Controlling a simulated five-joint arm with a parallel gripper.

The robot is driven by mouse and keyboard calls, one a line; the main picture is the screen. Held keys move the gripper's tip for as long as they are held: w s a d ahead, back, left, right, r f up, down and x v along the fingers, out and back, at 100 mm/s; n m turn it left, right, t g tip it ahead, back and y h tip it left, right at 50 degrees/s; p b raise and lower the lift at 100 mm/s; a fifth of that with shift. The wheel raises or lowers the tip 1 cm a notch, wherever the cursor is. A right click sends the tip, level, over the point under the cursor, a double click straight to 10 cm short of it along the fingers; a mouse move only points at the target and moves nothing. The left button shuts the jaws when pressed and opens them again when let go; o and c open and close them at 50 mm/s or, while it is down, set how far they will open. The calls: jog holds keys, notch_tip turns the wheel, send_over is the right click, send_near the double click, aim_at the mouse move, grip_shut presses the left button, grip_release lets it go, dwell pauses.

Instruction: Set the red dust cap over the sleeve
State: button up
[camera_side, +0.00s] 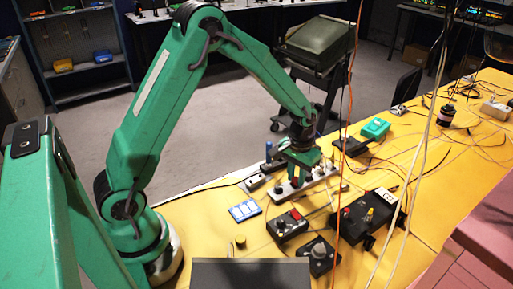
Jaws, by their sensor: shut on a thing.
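My gripper (297,176) points down over a pale block strip (322,176) on the yellow table, right of the picture's middle. It is shut on a small red piece, the red dust cap (295,182), which shows low between the fingers. The cap is small and partly covered by the fingers. Several small dark round parts stand along the strip. I cannot tell which is the sleeve, nor whether the cap touches it.
A blue-and-white pack (244,211), a small dark-yellow cylinder (240,242) and black control boxes (287,225) lie in front. A black device (366,217) is to the right, a green box (375,128) behind. Orange and white cables hang across the right side.

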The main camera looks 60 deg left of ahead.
jog(key=o, duration=1)
notch_tip(320, 180, up, 7)
jog(key=shift+r, duration=0.35)
dwell(0.3)
